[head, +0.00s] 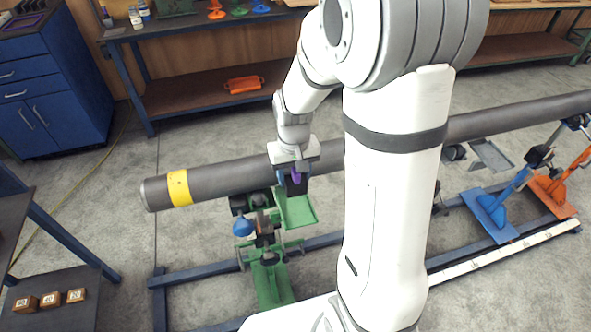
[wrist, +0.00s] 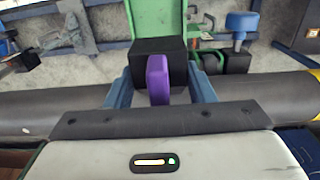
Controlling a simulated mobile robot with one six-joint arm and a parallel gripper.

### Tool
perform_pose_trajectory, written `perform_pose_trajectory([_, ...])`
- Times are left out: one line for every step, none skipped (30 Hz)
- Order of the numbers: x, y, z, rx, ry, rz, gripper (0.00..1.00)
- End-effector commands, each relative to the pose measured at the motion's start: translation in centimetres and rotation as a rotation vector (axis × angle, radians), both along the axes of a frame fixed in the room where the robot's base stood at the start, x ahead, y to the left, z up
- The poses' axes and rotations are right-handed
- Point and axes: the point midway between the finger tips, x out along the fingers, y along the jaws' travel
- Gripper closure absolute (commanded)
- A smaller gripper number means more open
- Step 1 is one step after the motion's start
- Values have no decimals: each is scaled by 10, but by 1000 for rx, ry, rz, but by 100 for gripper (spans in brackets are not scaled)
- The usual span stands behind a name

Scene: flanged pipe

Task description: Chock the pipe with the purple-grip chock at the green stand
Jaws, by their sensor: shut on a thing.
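The grey pipe (head: 228,177) lies across the head view, with a yellow band near its left end. My gripper (head: 295,172) is over the pipe's near side, above the green stand (head: 270,278). It is shut on the purple grip (wrist: 157,80) of the chock, whose black block (wrist: 158,55) shows in the wrist view. The black block is beside the pipe, at the end of the green tray (head: 299,210); I cannot tell whether it touches either. My fingers hide part of the pipe in the wrist view.
A blue knob (head: 243,228) stands left of the green tray. A blue stand (head: 490,215) and an orange stand (head: 553,192) are on the right. A dark blue floor frame (head: 158,295) runs below the pipe. Small numbered wooden blocks (head: 50,299) sit at lower left.

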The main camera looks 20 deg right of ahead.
Motion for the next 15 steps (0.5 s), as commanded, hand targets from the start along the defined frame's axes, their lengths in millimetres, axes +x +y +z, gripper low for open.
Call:
perform_pose_trajectory([0,-1,-6,0,0,-2,79])
perform_pose_trajectory([0,-1,-8,0,0,-3,79])
perform_pose_trajectory([0,-1,-11,0,0,-3,79])
perform_pose_trajectory([0,-1,-13,0,0,-4,79])
perform_pose_trajectory([0,-2,-15,0,0,-4,79])
perform_pose_trajectory([0,-2,-19,0,0,-5,79])
perform_pose_trajectory([0,-2,-21,0,0,-5,79])
perform_pose_trajectory([0,-2,-24,0,0,-5,79])
perform_pose_trajectory([0,-2,-27,0,0,-6,79])
perform_pose_trajectory([0,-2,-29,0,0,-6,79])
perform_pose_trajectory([0,-2,-32,0,0,-6,79])
perform_pose_trajectory([0,-2,-35,0,0,-6,79])
perform_pose_trajectory([0,-2,-37,0,0,-6,79])
perform_pose_trajectory([0,-2,-40,0,1,-6,79])
perform_pose_trajectory([0,-2,-43,0,1,-6,79])
